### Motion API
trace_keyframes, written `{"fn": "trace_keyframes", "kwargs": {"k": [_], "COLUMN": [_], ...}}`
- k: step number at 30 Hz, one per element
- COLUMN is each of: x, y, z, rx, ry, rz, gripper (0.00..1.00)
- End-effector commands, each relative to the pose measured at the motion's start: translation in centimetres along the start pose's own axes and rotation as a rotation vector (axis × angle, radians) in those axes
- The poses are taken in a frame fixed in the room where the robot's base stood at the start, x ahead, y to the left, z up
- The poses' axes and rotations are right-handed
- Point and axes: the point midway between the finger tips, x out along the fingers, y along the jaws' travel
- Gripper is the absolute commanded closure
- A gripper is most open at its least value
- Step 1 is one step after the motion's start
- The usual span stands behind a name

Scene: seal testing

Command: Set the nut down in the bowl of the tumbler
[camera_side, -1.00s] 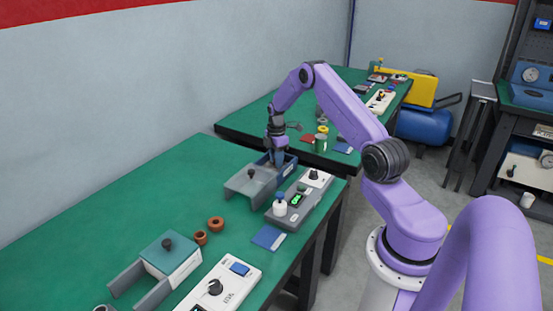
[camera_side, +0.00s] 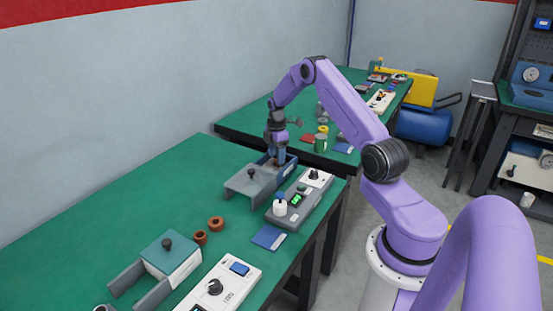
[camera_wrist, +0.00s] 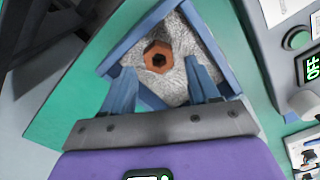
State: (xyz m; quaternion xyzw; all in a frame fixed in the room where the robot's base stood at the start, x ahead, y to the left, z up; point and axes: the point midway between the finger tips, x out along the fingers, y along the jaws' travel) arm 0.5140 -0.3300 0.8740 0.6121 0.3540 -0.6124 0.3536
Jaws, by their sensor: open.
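The nut (camera_wrist: 158,57) is a brown-orange hexagonal ring with a dark hole. In the wrist view it lies on grey grainy filling inside the blue-walled bowl of the tumbler (camera_wrist: 143,31). My gripper (camera_wrist: 163,78) is open; its two blue fingers stand apart, with the nut ahead of and between their tips, and no finger is seen touching it. In the side view my gripper (camera_side: 279,161) points down over the bowl (camera_side: 291,167), beside the grey sliding cover (camera_side: 250,184) with its dark knob. The nut is too small there to tell clearly.
A grey control unit (camera_side: 300,199) with a white knob and green display stands right of the tumbler. Brown rings (camera_side: 216,223), a blue pad (camera_side: 268,237) and a green-lidded box (camera_side: 171,252) lie nearer the camera. The green table (camera_side: 130,190) is clear at left.

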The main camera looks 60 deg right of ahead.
Motion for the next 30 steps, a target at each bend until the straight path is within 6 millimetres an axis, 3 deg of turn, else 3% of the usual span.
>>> {"fn": "trace_keyframes", "kwargs": {"k": [12,20,23,26,30], "x": [-8.1,-10.2,-11.1,-12.5,-14.9], "y": [0.1,-0.1,-0.7,-2.4,-6.8], "z": [0.0,-0.4,-2.6,-6.7,-13.5], "rx": [0.0,-0.002,-0.009,-0.016,-0.023], "ry": [0.0,0.0,0.0,0.001,0.003], "rz": [0.004,0.001,0.002,0.006,0.009], "gripper": [0.4,0.4,0.4,0.4,0.4]}}
